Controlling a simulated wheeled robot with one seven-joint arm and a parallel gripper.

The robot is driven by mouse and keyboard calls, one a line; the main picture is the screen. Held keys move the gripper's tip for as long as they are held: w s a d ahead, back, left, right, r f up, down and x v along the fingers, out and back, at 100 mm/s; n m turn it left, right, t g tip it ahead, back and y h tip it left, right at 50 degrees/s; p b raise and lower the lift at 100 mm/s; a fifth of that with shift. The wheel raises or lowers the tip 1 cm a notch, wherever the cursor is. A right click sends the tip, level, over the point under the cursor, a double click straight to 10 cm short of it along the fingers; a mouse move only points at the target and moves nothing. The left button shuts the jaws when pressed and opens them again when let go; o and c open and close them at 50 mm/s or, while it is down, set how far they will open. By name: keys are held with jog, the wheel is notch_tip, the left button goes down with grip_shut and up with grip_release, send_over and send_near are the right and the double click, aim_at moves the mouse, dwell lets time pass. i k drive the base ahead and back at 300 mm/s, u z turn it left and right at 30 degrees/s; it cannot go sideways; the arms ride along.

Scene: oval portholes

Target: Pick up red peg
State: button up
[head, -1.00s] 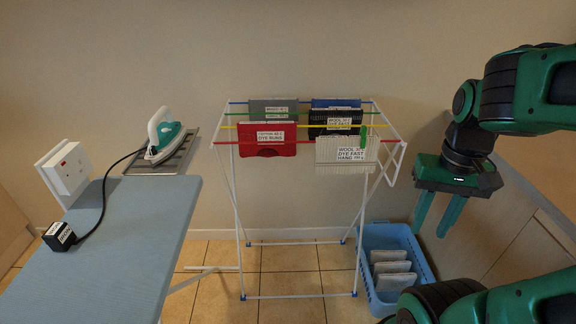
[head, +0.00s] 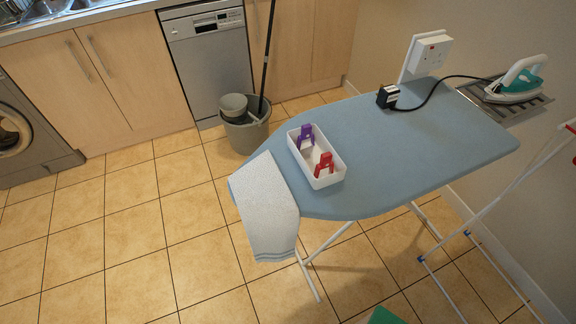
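The red peg (head: 323,163) stands in the near end of a small white tray (head: 322,182) on the ironing board. A purple peg (head: 305,134) stands in the far end of the same tray, apart from the red one. The lower part of the red peg is partly hidden by the tray's wall. My gripper is not in view. Only a small green patch, probably part of my arm, shows at the bottom edge.
The blue ironing board (head: 400,165) has a white towel (head: 266,210) over its left end. A black plug (head: 387,96), cord and iron (head: 515,82) are at the right. A bucket (head: 246,130) with a mop stands behind. Tiled floor at left is clear.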

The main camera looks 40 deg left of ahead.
aim_at(326, 161)
jog(key=u, duration=1.35)
